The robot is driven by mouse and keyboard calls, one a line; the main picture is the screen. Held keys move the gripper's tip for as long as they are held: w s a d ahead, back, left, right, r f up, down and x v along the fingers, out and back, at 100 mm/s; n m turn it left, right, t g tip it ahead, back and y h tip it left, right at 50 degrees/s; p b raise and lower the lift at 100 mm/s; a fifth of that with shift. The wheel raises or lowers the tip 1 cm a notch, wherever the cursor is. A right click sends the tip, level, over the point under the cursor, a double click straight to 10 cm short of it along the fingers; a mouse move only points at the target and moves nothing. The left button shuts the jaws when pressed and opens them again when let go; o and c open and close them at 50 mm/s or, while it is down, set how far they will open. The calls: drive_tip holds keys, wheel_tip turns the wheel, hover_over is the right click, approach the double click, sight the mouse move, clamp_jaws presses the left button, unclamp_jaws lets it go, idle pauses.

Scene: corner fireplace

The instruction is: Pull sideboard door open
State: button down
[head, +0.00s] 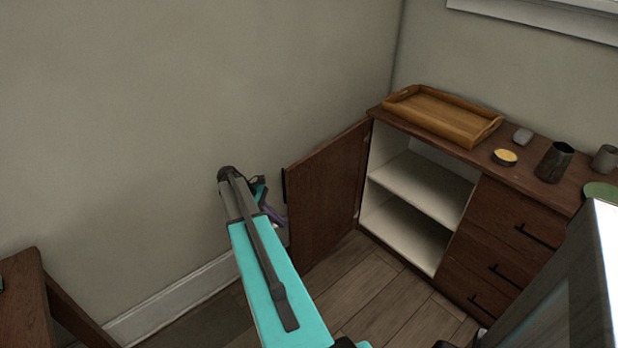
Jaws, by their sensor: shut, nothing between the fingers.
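The sideboard (470,215) is dark brown wood and stands against the wall at the right of the head view. Its door (325,195) stands wide open, swung out to the left of the cabinet. The open compartment (418,195) is white inside, with one shelf, and looks empty. A dark handle (285,186) shows at the door's free edge. My gripper (272,212) is just left of that edge, partly hidden behind my own teal arm. It is shut with nothing in it. I cannot tell whether it touches the door.
On the sideboard top are a wooden tray (400,97), a small yellow-topped dish (505,157), a grey block (522,136), a dark cup (555,161) and a grey cup (605,158). Drawers (505,240) sit right of the compartment. A wooden table (22,300) stands at lower left. Wood floor (375,300) is clear before the compartment.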

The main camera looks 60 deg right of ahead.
sight(309, 176)
drive_tip(key=s+a+r+m+t+y+b, duration=0.1)
drive_tip(key=s+a+r+m+t+y, duration=0.15)
drive_tip(key=a+m+t+y, duration=0.35)
drive_tip(key=s+d+r+t+h, duration=0.1)
drive_tip(key=s+d+r, duration=0.2)
drive_tip(key=d+r, duration=0.3)
drive_tip(key=s+d+r+t+h+b, duration=0.1)
drive_tip(key=s+d+r+t, duration=0.1)
drive_tip(key=d+r, duration=0.4)
drive_tip(key=s+d+r+t+h, duration=0.1)
drive_tip(key=s+d+r+t, duration=0.1)
drive_tip(key=s+d+r, duration=0.2)
wheel_tip(309, 176, up, 4)
drive_tip(key=shift+s+d+r, duration=0.1)
drive_tip(key=shift+s+d, duration=0.25)
drive_tip(key=shift+d, duration=0.8)
drive_tip(key=shift+w+d+f, duration=0.2)
drive_tip(key=shift+w+f, duration=1.05)
drive_tip(key=shift+f, duration=0.3)
drive_tip(key=shift+w+d+f, duration=0.25)
drive_tip(key=shift+w+f, duration=1.05)
drive_tip(key=shift+f, duration=0.3)
drive_tip(key=shift+w+d+f, duration=0.2)
drive_tip(key=shift+w+f, duration=1.05)
drive_tip(key=shift+f, duration=0.3)
